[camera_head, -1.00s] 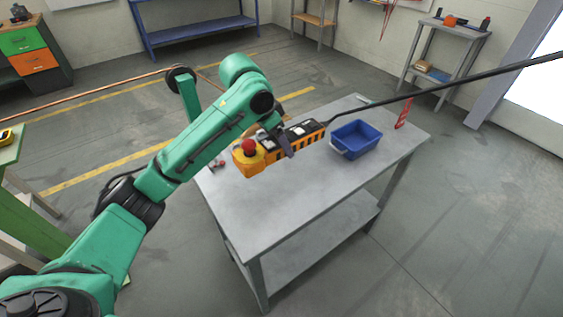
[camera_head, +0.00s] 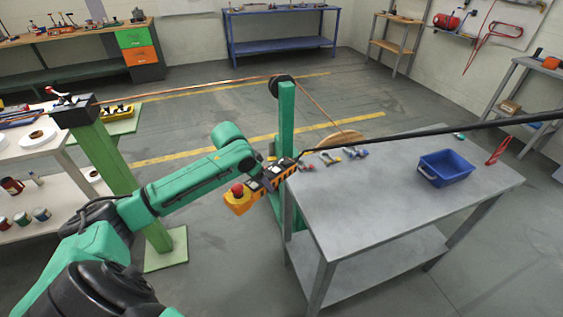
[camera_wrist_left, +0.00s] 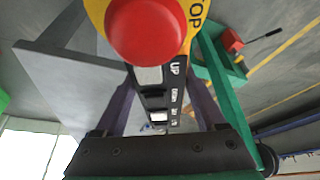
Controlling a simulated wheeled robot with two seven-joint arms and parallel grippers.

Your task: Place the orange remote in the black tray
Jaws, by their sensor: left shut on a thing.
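The orange remote (camera_head: 238,204) has a red stop button, dark labelled buttons and a black cable running off to the upper right. My left gripper (camera_head: 273,196) is shut on it and holds it in the air by the left edge of the grey table. In the left wrist view the red button of the remote (camera_wrist_left: 146,30) is close up, and its button strip lies between the two dark fingers of the left gripper (camera_wrist_left: 162,108). I cannot make out a black tray in these views. My right gripper is not in view.
The grey table (camera_head: 390,195) carries a blue bin (camera_head: 445,168) and small tools at its far left. A green post (camera_head: 286,140) stands behind the remote. A green pedestal (camera_head: 110,170) and white shelves with cans are at left. Open floor lies between.

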